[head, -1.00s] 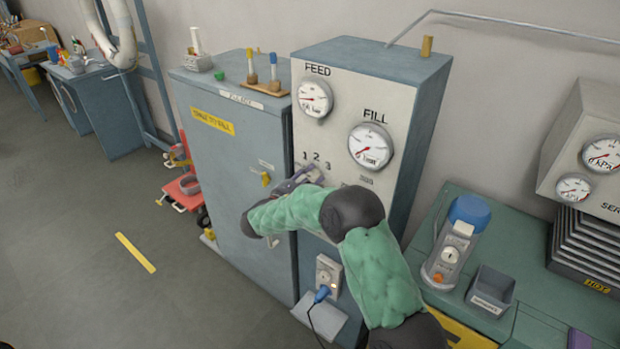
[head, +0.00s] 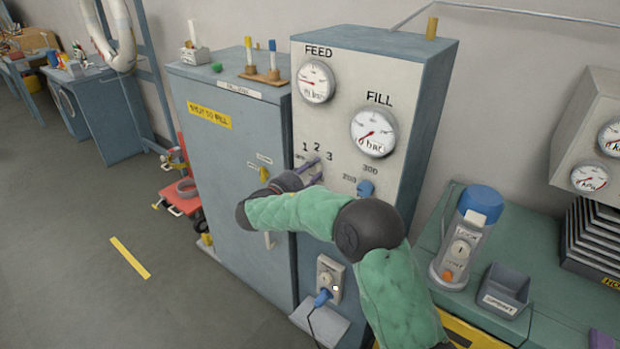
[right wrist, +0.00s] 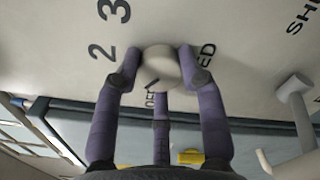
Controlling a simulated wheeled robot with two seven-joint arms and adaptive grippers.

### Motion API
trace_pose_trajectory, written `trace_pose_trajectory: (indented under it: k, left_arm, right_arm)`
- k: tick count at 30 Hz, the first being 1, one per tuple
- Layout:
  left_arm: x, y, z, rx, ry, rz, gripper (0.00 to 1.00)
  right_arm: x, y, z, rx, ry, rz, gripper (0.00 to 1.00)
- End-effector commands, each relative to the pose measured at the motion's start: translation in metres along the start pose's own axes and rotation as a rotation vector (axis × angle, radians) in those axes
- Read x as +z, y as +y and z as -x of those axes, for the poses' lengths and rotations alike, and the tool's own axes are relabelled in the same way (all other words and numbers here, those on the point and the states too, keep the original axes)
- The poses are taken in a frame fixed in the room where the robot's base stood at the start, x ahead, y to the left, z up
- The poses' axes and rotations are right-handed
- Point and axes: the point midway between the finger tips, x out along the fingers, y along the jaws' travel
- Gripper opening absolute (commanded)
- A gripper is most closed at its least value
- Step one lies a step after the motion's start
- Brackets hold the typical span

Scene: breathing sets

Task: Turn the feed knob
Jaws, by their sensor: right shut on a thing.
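The feed knob (right wrist: 160,67) is a pale round knob on the panel, seen in the right wrist view. A dark line on it points towards the OFF mark. My right gripper (right wrist: 160,62) has its purple fingers around the knob and is shut on it. In the head view this gripper (head: 315,171) is at the grey panel (head: 340,80), below the numbers 1, 2, 3, and mostly hides the knob. The FEED gauge (head: 316,82) is above it, its needle to the left. My left gripper is in neither view now.
A blue knob (head: 365,188) sits just right of my right gripper, under the FILL gauge (head: 374,132). A yellow cabinet handle (head: 264,174) is to the left. A socket box (head: 329,279) with a blue plug is below my arm.

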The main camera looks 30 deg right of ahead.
Motion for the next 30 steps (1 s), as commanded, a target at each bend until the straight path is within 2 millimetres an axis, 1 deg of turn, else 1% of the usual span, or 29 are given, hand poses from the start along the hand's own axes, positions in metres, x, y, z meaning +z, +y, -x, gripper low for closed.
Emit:
trace_pose_trajectory:
  k: [1,9,25,26,27,28,30]
  left_arm:
    - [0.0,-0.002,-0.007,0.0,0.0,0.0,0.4]
    - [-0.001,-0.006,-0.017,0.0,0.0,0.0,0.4]
    - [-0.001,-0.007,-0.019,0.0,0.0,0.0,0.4]
    - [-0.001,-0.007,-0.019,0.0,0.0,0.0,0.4]
    - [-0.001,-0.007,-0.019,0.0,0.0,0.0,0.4]
    - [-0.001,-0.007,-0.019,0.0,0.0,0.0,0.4]
    - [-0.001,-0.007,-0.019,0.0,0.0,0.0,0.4]
  right_arm:
    - [-0.001,-0.002,-0.001,-0.001,-0.003,-0.03,0.08]
    - [0.001,-0.001,-0.001,-0.002,-0.002,-0.129,0.08]
    - [0.001,0.0,-0.001,-0.003,-0.003,-0.151,0.08]
    - [0.001,0.0,-0.001,-0.003,-0.003,-0.151,0.46]
    - [0.001,0.0,-0.001,-0.003,-0.003,-0.151,0.57]
    - [0.001,0.0,-0.001,-0.002,-0.003,-0.151,0.64]
    - [0.001,0.0,-0.001,-0.002,-0.002,-0.151,0.64]
